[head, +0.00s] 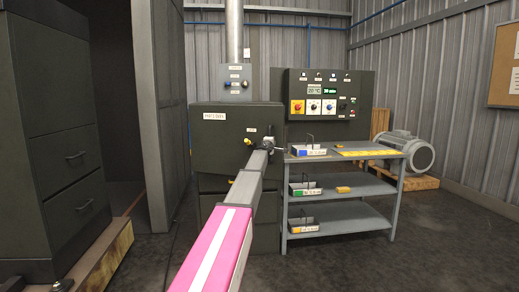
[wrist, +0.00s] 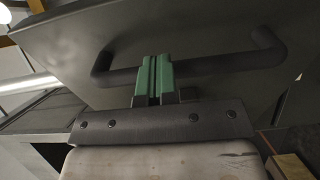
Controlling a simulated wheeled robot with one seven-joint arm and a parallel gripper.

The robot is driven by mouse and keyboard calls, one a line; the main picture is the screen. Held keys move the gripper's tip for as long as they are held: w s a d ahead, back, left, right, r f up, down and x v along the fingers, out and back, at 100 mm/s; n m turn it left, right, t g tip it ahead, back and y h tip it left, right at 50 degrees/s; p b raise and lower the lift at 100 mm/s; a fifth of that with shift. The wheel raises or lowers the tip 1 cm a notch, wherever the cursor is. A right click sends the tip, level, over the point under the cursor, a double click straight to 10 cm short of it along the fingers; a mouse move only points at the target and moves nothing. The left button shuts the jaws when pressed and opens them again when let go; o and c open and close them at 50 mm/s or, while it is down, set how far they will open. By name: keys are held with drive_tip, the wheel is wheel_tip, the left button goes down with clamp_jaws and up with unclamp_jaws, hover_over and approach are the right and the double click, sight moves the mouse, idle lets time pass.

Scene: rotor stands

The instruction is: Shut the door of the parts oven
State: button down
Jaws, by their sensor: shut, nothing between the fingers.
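The parts oven is a dark grey cabinet with a "PARTS OVEN" label on its front panel, the door (head: 222,150), in the head view. I cannot tell from here whether a gap remains along its edge. My gripper (head: 268,143) is at the right side of the door, at the end of my outstretched arm, which hides part of the front. In the wrist view the door (wrist: 190,25) fills the upper picture, with a dark bar handle (wrist: 225,65). My gripper's green fingertips (wrist: 154,75) are together, empty, and overlap the handle; contact is unclear.
A control panel (head: 327,95) stands behind a grey shelf table (head: 345,187) with small labelled trays, right of the oven. A motor (head: 407,152) sits on a wooden pallet further right. A dark drawer cabinet (head: 58,130) stands at left. Floor at front right is clear.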

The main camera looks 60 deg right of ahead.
sight(280, 141)
drive_tip(key=x, duration=1.2)
drive_tip(key=shift+s+d, duration=0.25)
drive_tip(key=shift+d, duration=0.05)
drive_tip(key=shift+a, duration=0.15)
drive_tip(key=shift+s+a, duration=0.25)
drive_tip(key=shift+a, duration=0.05)
drive_tip(key=s+a, duration=0.2)
drive_tip(key=s, duration=0.1)
drive_tip(key=shift+a, duration=0.25)
drive_tip(key=s, duration=0.9)
drive_tip(key=shift+m+g+y, duration=0.4)
drive_tip(key=shift+g+y, duration=0.1)
drive_tip(key=shift+g, duration=0.4)
drive_tip(key=w+a, duration=0.1)
drive_tip(key=w, duration=0.2)
drive_tip(key=w+a+f, duration=0.1)
drive_tip(key=w, duration=0.2)
drive_tip(key=w+a+f, duration=0.1)
drive_tip(key=w, duration=0.3)
drive_tip(key=shift+a+f, duration=0.15)
drive_tip(key=shift+a, duration=0.05)
drive_tip(key=w+a+r+m+g+h, duration=0.25)
drive_tip(key=w+a+g, duration=0.2)
drive_tip(key=w, duration=0.35)
drive_tip(key=d, duration=1.3)
drive_tip(key=shift+s+d+f+t+y, duration=0.2)
drive_tip(key=shift+f+t+y, duration=0.15)
drive_tip(key=shift+f+y, duration=0.1)
